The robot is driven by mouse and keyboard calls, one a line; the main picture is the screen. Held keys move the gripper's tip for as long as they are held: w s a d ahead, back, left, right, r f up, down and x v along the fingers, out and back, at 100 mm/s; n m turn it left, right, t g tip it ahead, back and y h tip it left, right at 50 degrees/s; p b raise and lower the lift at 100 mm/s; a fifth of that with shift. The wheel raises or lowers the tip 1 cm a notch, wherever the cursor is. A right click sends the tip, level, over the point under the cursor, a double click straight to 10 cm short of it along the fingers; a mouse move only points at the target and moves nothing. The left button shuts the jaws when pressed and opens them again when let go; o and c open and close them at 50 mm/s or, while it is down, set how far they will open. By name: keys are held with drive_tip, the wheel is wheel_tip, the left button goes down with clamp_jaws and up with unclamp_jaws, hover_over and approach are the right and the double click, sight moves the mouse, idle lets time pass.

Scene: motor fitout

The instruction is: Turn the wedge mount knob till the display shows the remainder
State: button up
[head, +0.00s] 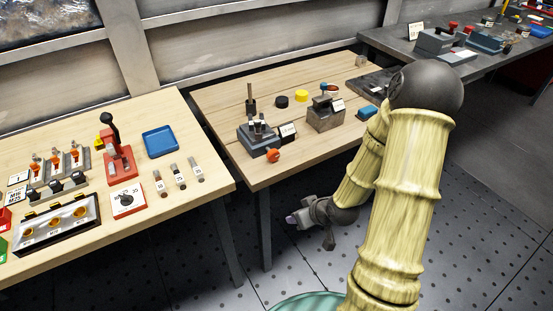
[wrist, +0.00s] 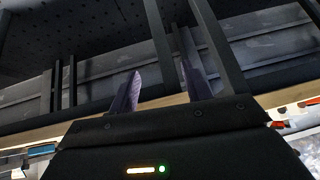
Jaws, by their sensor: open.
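A grey mount (head: 256,143) with an orange knob (head: 273,155) at its front right stands near the front edge of the middle wooden table. It looks like the wedge mount. A small dark panel with a pale edge (head: 288,131) stands at its right; any reading on it is too small to make out. My gripper (head: 292,219) is below and in front of that table, lower than the knob and apart from it. In the wrist view its two purple fingers (wrist: 162,88) are spread with nothing between them. The knob cannot be made out in the wrist view.
The middle wooden table (head: 225,105) also holds a second grey block (head: 325,117), a yellow disc (head: 302,96) and a black disc (head: 282,102). The left table (head: 190,130) carries a red press (head: 118,160) and a blue tray (head: 160,142).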

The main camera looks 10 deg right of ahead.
drive_tip(key=s+a+r+m+g+h, duration=0.3)
drive_tip(key=s+r, duration=0.6)
drive_tip(key=r, duration=0.5)
drive_tip(key=shift+m+g, duration=0.3)
drive_tip(key=shift+g, duration=0.2)
drive_tip(key=shift+s+a, duration=0.1)
drive_tip(key=shift+c, duration=0.2)
